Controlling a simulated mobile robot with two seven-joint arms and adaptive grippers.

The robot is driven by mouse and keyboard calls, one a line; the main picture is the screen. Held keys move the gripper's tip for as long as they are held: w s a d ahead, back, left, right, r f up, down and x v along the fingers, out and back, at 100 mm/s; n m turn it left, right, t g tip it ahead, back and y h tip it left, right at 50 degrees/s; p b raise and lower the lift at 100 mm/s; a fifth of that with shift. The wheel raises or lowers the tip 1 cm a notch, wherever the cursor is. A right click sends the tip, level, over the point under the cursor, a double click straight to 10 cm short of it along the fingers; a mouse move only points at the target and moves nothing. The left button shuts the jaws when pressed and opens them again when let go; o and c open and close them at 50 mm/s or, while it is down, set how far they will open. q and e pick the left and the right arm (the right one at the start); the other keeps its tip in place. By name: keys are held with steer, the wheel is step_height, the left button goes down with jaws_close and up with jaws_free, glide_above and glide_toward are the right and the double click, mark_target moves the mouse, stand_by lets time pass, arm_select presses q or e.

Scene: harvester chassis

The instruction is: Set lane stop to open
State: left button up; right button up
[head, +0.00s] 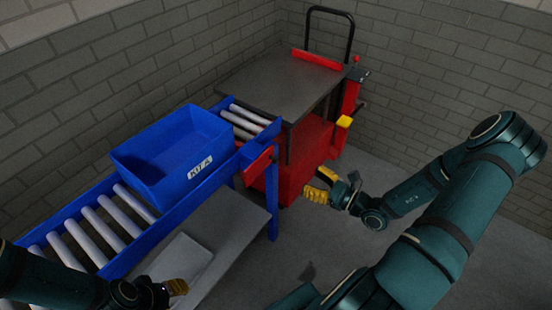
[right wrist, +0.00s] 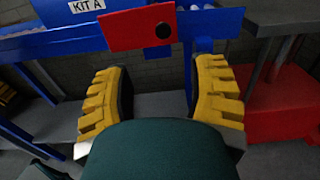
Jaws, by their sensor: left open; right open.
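The lane stop appears as a red plate (head: 258,165) on the blue side rail near the right end of the roller lane. In the right wrist view the red plate (right wrist: 122,31) shows a dark round spot near its right end, and it is slightly tilted. My right gripper (head: 322,186) is open and empty, to the right of the plate and apart from it. In the right wrist view the yellow fingers of my right gripper (right wrist: 162,90) stand apart below the plate. My left gripper (head: 177,287) is low at the left, below the lane, with nothing seen in it.
A blue bin (head: 145,172) labelled KIT A sits on the roller lane (head: 84,243). A red cart (head: 305,150) with a dark top (head: 284,84) stands at the lane's end. A grey shelf (head: 225,225) lies below the lane. Floor is clear on the right.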

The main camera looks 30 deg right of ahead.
mark_target(278, 160)
steer(key=b+x, duration=0.2)
steer(key=x, duration=1.1)
steer(key=shift+w+d, duration=0.1)
steer(key=shift+w, duration=0.25)
